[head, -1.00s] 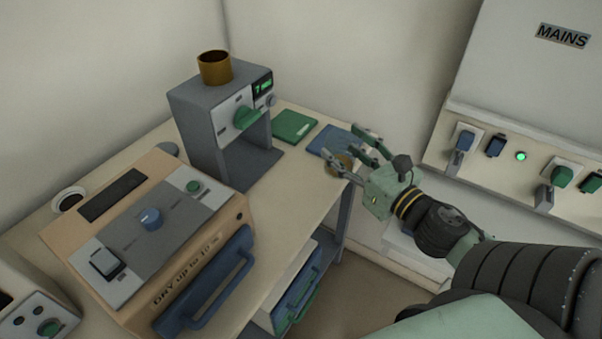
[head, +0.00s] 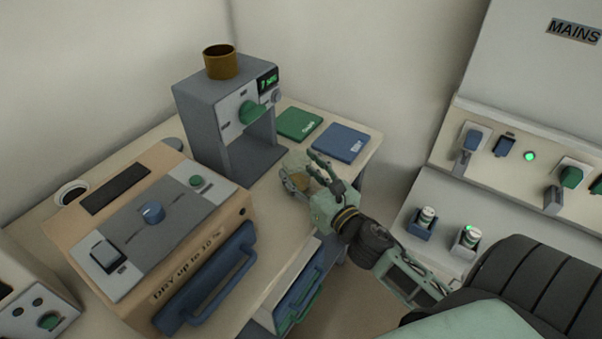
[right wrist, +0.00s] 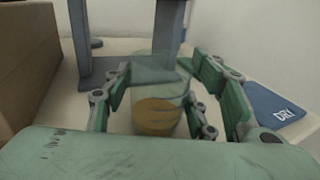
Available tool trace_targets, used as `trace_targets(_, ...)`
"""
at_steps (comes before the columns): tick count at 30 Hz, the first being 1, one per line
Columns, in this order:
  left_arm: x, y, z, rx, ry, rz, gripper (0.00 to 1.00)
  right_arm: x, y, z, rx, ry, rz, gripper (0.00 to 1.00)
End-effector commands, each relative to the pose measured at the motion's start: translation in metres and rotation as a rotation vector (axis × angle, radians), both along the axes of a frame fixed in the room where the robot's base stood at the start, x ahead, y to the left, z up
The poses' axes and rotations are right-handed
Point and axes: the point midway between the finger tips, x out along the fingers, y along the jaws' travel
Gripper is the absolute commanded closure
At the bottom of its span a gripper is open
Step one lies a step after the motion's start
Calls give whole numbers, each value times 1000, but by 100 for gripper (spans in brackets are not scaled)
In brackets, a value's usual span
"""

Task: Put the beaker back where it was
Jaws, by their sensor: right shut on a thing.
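A clear beaker (right wrist: 160,88) with amber liquid in its bottom is between the fingers of my right gripper (right wrist: 163,95) in the right wrist view. In the head view my right gripper (head: 303,172) is over the front edge of the bench, in front of the grey stand-like device (head: 225,150). Its fingers mostly hide the beaker there, with some amber showing. I cannot tell whether the beaker touches the bench. A blue pad (head: 342,142) marked DRY and a green pad (head: 299,123) lie bare on the bench. My left gripper is out of view.
A brown cup (head: 220,62) stands on top of the grey device. A tan furnace (head: 150,225) with a blue handle is at the left. A mains panel (head: 520,150) with plugs is on the right wall. Drawers (head: 298,300) sit under the bench.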

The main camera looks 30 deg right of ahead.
Motion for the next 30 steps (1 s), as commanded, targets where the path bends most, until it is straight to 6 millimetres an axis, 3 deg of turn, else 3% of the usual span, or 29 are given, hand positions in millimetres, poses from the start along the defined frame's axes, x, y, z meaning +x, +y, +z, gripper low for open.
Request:
trace_targets(11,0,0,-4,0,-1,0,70,0,0,-4,-1,-2,0,77)
trace_targets(12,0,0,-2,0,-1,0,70,0,0,-3,-1,-1,0,44)
trace_targets(17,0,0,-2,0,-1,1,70,0,0,-3,-1,-1,0,30)
trace_targets(30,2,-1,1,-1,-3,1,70,0,-2,0,-2,0,1,29)
